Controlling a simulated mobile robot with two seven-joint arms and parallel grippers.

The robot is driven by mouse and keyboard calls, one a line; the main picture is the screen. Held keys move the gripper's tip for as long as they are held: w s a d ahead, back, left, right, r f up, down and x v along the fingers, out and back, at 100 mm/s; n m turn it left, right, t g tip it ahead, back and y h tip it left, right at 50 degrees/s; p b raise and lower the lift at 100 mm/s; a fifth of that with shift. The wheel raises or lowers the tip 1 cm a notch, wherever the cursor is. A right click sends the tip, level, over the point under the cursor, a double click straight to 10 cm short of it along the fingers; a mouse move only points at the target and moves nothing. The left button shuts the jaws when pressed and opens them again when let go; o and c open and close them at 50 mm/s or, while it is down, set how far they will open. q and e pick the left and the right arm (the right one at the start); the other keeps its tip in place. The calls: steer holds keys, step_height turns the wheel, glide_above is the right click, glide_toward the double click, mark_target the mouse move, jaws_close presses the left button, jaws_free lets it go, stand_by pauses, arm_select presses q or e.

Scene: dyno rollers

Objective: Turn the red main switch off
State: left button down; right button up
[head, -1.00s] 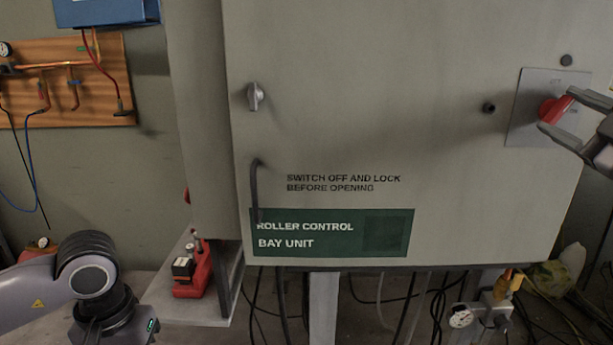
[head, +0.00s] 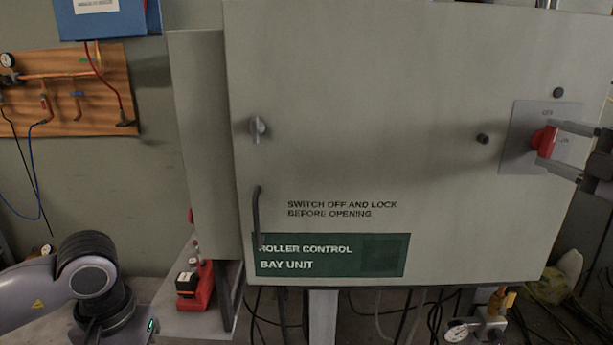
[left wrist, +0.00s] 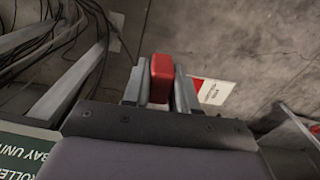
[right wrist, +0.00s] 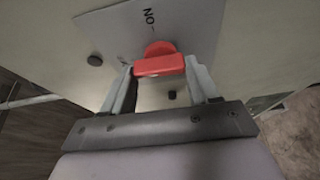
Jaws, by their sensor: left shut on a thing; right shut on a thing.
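The red main switch (head: 544,142) sits on a grey plate (head: 518,138) at the right side of the cabinet door. Its handle stands nearly upright in the head view. My right gripper (head: 555,139) comes in from the right and is shut on the handle. The right wrist view shows the red handle (right wrist: 160,65) between the two fingertips, with "ON" printed beyond it. My left gripper (left wrist: 161,85) is shut on a red block-like thing (left wrist: 162,78); its jaws are not in the head view.
The cabinet door (head: 400,90) has a small grey latch (head: 258,129) and a dark bar handle (head: 256,215) at left. A red device (head: 196,288) stands on a low shelf left of the cabinet. Cables hang below. A gauge (head: 457,332) is at lower right.

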steer(key=shift+n, duration=0.3)
stand_by(0.4)
steer(key=o, duration=1.1)
steer(key=shift+c, duration=0.2)
arm_select(q)
steer(key=shift+f+b, duration=0.8)
arm_select(e)
steer(key=shift+s, duration=0.5)
arm_select(q)
steer(key=shift+f+b, duration=1.05)
arm_select(e)
steer(key=shift+v, duration=1.15)
steer(key=b, duration=0.6)
glide_toward(552, 144)
steer(key=shift+s, duration=1.65)
arm_select(q)
step_height(552, 144, down, 6)
arm_select(e)
steer(key=shift+d+r, duration=0.15)
steer(key=shift+d, duration=0.25)
